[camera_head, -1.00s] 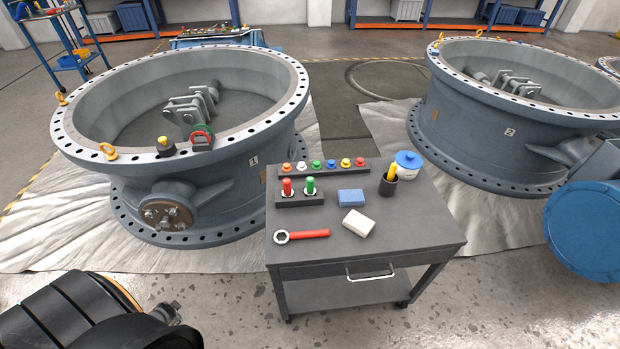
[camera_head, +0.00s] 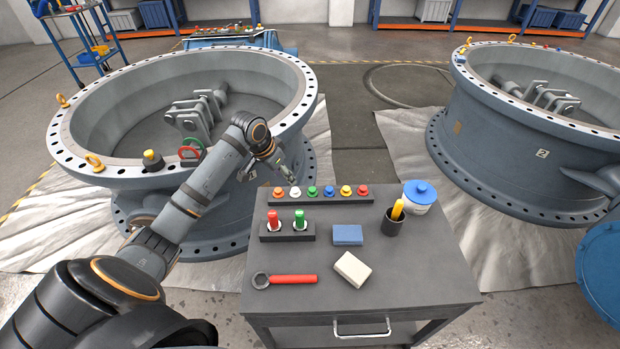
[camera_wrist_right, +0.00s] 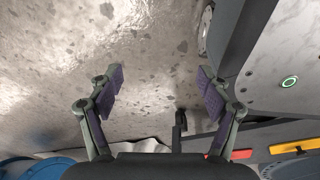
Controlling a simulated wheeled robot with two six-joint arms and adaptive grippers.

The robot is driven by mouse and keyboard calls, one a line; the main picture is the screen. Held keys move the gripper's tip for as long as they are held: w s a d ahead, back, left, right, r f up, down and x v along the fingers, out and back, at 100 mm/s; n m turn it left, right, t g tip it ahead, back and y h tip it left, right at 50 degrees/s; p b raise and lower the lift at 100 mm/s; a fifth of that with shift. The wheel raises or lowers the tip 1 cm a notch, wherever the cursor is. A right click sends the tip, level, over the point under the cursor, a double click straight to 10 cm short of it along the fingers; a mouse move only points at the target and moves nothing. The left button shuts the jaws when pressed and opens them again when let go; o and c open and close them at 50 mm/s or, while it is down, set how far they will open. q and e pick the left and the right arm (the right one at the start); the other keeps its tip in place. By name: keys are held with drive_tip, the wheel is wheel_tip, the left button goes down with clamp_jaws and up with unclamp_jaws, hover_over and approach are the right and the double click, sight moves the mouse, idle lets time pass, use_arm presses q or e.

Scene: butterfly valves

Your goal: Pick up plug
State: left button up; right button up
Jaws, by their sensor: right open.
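Several small coloured plugs stand in a dark strip (camera_head: 320,200) at the back of the grey cart. A red plug (camera_head: 273,220) and a green plug (camera_head: 299,220) stand upright in a shorter dark block (camera_head: 287,236) in front of it. My left gripper (camera_head: 287,174) is above the gap between the near valve and the cart's back left corner, apart from the plugs. Its fingers are small and dark, and I cannot tell if they are open. My right gripper (camera_wrist_right: 160,76) is open and empty in the right wrist view, over bare floor; the head view does not show it.
The cart top (camera_head: 420,275) also holds a red-handled wrench (camera_head: 290,280), a blue block (camera_head: 348,235), a white block (camera_head: 352,268), a dark cup (camera_head: 393,222) and a blue-lidded jar (camera_head: 420,195). Large valves stand left (camera_head: 210,235) and right (camera_head: 490,170).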

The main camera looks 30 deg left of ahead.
sight(295, 190)
use_arm(q)
drive_tip(key=f, duration=0.1)
drive_tip(key=d+f, duration=0.1)
drive_tip(key=f, duration=0.1)
drive_tip(key=shift+b, duration=0.35)
use_arm(e)
drive_tip(key=s+f+g, duration=0.1)
drive_tip(key=s, duration=0.6)
use_arm(q)
drive_tip(key=shift+w+f, duration=0.8)
drive_tip(key=shift+f, duration=0.35)
drive_tip(key=x, duration=0.1)
drive_tip(key=b+x, duration=0.1)
drive_tip(key=x, duration=0.1)
drive_tip(key=shift+w+f, duration=0.15)
drive_tip(key=shift+w, duration=0.15)
drive_tip(key=shift+s, duration=0.1)
drive_tip(key=c, duration=0.7)
drive_tip(key=shift+c, duration=0.5)
use_arm(e)
drive_tip(key=w, duration=0.4)
drive_tip(key=shift+f+t, duration=0.3)
drive_tip(key=shift+t, duration=0.1)
